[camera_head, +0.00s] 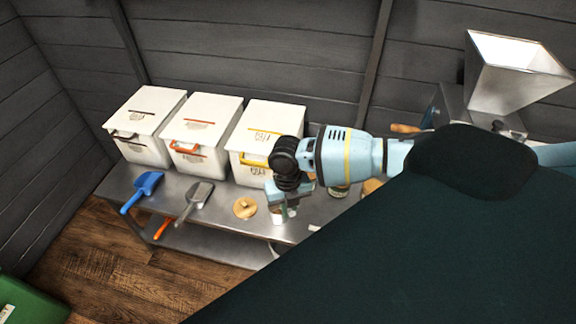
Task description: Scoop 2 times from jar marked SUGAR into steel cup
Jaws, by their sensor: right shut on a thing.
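My right gripper (283,196) points down over the front of the steel table, beneath its dark wrist joint. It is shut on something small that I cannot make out. A small pale container (278,214) shows directly below it; I cannot tell whether it is a jar or the steel cup. A round wooden lid (245,208) with a knob lies to its left. A glass jar (340,191) stands to the right, partly behind my arm. No SUGAR label is readable, and the steel cup is not clearly seen. My left gripper is out of view.
Three white bins (146,122) stand along the back of the steel table (222,215). A blue scoop (142,191) and a grey scoop (194,201) lie at the front left. A steel hopper (512,78) stands at the right. My dark body hides the lower right.

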